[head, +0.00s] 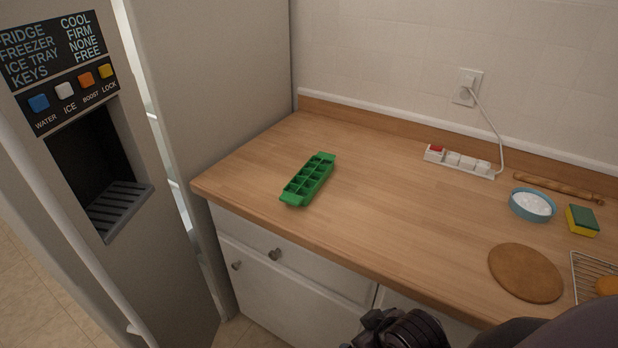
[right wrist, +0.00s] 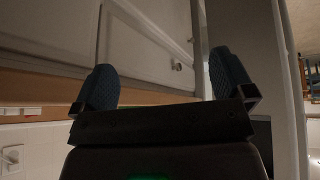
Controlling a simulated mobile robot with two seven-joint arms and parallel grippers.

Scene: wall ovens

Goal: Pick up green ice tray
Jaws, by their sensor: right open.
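The green ice tray (head: 309,180) lies on the wooden counter (head: 400,215), near its left end, set at a slant. Its compartments face up. My right gripper (right wrist: 168,88) is open in the right wrist view, with its two dark fingers spread wide and nothing between them. In the head view a black part of my right arm shows at the bottom edge, in front of the counter and well apart from the tray; its fingertips cannot be made out there. My left gripper is not in view.
A fridge (head: 215,80) with a dispenser stands left of the counter. At right are a power strip (head: 459,161), blue bowl (head: 532,205), sponge (head: 582,220), rolling pin (head: 558,188), round brown board (head: 525,272) and wire rack (head: 592,272). The counter around the tray is clear.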

